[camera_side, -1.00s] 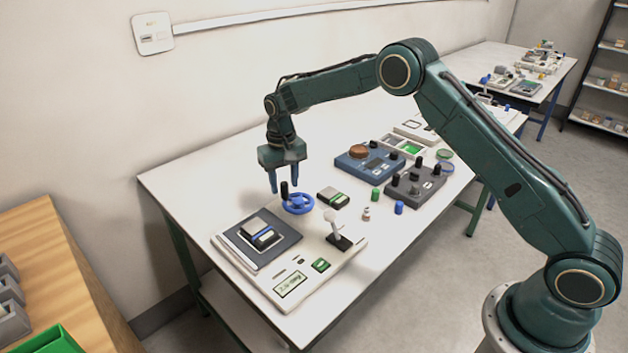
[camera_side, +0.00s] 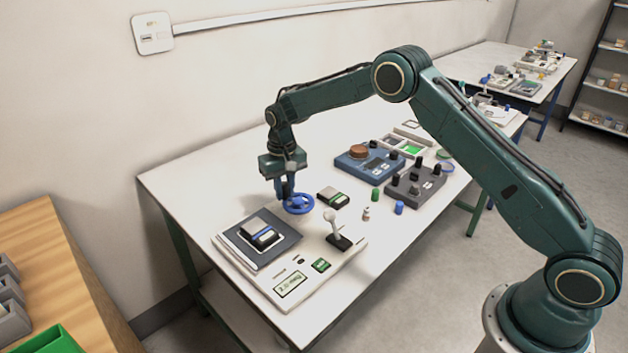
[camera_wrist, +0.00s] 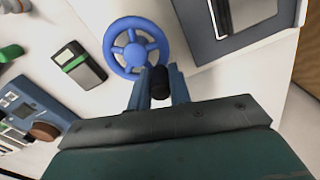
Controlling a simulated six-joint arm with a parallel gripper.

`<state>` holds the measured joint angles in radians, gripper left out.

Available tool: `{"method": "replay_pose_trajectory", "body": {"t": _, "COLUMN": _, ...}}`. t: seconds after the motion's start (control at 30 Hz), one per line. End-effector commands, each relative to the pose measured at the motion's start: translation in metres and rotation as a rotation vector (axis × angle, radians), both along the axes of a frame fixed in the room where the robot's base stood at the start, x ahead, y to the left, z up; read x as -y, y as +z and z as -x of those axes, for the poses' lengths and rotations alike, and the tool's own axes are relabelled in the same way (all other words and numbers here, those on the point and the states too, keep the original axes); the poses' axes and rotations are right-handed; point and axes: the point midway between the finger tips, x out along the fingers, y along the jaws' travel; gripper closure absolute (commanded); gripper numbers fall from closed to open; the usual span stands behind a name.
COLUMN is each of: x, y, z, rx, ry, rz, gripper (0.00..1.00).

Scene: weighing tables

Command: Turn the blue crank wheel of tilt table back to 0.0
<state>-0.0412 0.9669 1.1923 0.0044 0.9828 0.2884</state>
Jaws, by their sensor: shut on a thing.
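The blue crank wheel (camera_side: 299,205) sits at the back edge of the tilt table (camera_side: 322,276), a pale base with a dark tilting plate (camera_side: 243,245) and a small display (camera_side: 291,285). The display's number is too small to read. My gripper (camera_side: 284,194) is down at the wheel's left side, shut on its black handle. In the wrist view the blue wheel (camera_wrist: 122,32) shows with its spokes, and the black handle (camera_wrist: 160,82) stands between the fingers of my gripper (camera_wrist: 160,90). A dark and silver block (camera_side: 261,234) lies on the plate.
A dark box with a green stripe (camera_side: 333,196) lies just right of the wheel. Green (camera_side: 376,194) and blue (camera_side: 399,207) cylinders and two instruments (camera_side: 368,160) (camera_side: 415,184) are farther right. The table's left back area is clear.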

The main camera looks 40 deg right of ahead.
Motion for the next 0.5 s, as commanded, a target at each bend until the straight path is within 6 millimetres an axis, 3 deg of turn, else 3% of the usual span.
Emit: {"method": "replay_pose_trajectory", "body": {"t": 0.5, "x": -0.0049, "y": 0.0012, "z": 0.0036, "rx": 0.0, "ry": 0.173, "rz": 0.0, "gripper": 1.0}}
